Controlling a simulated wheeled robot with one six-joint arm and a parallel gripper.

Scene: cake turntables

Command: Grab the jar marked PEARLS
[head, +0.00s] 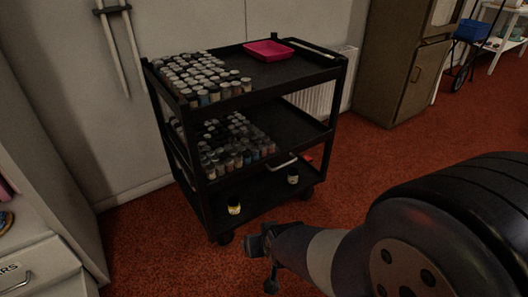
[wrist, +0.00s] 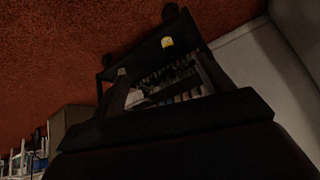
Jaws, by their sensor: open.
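No label reading PEARLS can be made out; jar lettering is too small. A jar with a yellow label (head: 234,209) stands on the bottom shelf of the black cart (head: 262,198), near its front left corner. It also shows in the wrist view (wrist: 167,42). A second jar with a pale label (head: 293,178) stands farther right on that shelf. Many lidded jars crowd the left of the top shelf (head: 203,76) and the middle shelf (head: 235,143). My gripper (head: 262,262) is open and empty, in front of the cart's lower right side. Its fingers (wrist: 162,62) are spread in the wrist view.
A pink tray (head: 268,50) sits on the top shelf. A cabinet (head: 404,60) stands behind right, and white drawers (head: 40,270) stand at the left. Cart posts and shelves bound the bottom shelf. Red carpet (head: 400,138) is clear right of the cart.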

